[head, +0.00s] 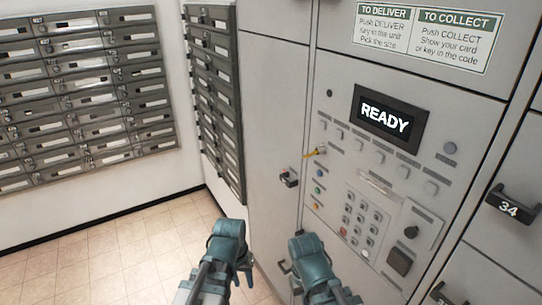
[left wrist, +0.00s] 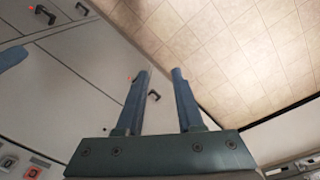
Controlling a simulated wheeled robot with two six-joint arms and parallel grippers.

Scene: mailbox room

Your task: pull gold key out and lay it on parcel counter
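The gold key (head: 314,153) is small and sticks out from the left side of the locker's control panel, above a column of coloured buttons. My left gripper (head: 245,264) is low in the head view, below and left of the key and well apart from it. In the left wrist view my left gripper (left wrist: 160,72) has its two fingers spread with nothing between them. My right gripper (head: 300,266) is low in front of the locker, below the key. Its fingers do not show clearly. I see no parcel counter in either view.
The panel has a READY screen (head: 389,116), a keypad (head: 359,222) and several buttons. Black door handles (head: 289,178) stick out from the lockers, one marked 34 (head: 510,207). Mailboxes (head: 85,95) line the left wall. The tiled floor (head: 120,255) is clear.

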